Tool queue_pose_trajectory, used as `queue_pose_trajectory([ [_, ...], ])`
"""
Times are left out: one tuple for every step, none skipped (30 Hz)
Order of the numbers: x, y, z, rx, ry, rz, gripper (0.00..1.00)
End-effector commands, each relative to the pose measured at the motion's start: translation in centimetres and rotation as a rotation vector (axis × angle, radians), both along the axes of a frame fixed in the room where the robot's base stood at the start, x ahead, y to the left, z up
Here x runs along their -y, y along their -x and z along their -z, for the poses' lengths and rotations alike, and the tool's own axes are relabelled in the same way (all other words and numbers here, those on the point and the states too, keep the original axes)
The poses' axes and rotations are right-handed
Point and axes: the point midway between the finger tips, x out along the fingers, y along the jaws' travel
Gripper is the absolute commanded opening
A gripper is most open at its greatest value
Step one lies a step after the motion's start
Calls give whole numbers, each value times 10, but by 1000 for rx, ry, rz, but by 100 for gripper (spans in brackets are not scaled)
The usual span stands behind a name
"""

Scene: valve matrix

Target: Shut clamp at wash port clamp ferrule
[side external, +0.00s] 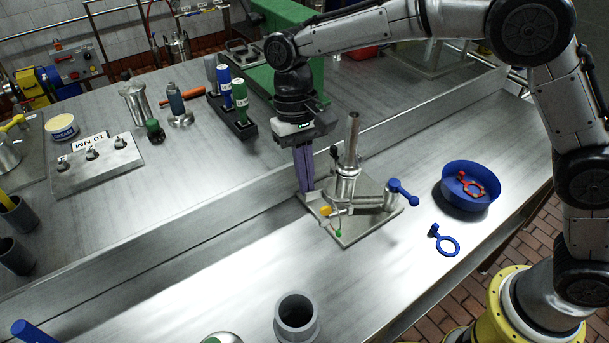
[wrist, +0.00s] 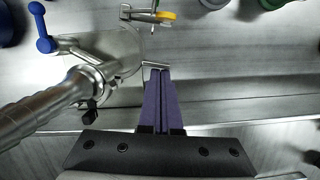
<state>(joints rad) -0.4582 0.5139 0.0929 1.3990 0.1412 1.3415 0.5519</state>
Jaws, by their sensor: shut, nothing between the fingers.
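A steel valve assembly (side external: 346,184) with an upright pipe stands on a square metal plate (side external: 360,232). A blue-handled lever (side external: 402,190) is at its right. A small black knob (side external: 334,152) sits beside the pipe and shows in the wrist view (wrist: 92,103). A yellow-tipped fitting (side external: 325,210) is at the front left of the assembly. My gripper (side external: 306,190) points down at the plate's left edge, its purple fingers together and empty. In the wrist view the fingertips (wrist: 158,70) are at a thin metal bar (wrist: 155,65); contact is unclear. I cannot tell which part is the clamp.
A blue bowl (side external: 457,202) holding a red ring-handled piece (side external: 470,184) stands right of the plate. A blue ring-handled piece (side external: 445,241) lies in front of it. A grey cup (side external: 296,318) stands at the front. The bench left of the plate is clear, below a raised ledge (side external: 200,215).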

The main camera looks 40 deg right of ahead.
Motion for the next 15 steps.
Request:
queue_pose_trajectory([
  [0,1,0,0,0,-8,0],
  [0,1,0,0,0,-12,0],
  [0,1,0,0,0,-20,0],
  [0,2,0,0,1,-25,0],
  [0,2,0,0,0,-31,0],
  [0,2,0,0,0,-39,0],
  [0,3,0,0,1,-46,0],
  [0,3,0,0,1,-51,0],
  [0,4,0,0,1,-60,0],
  [0,4,0,0,1,-68,0],
  [0,5,0,0,1,-79,0],
  [0,6,0,0,1,-93,0],
  [0,7,0,-1,1,-106,0],
  [0,7,0,-1,1,-121,0],
  [0,9,0,-1,1,-141,0],
])
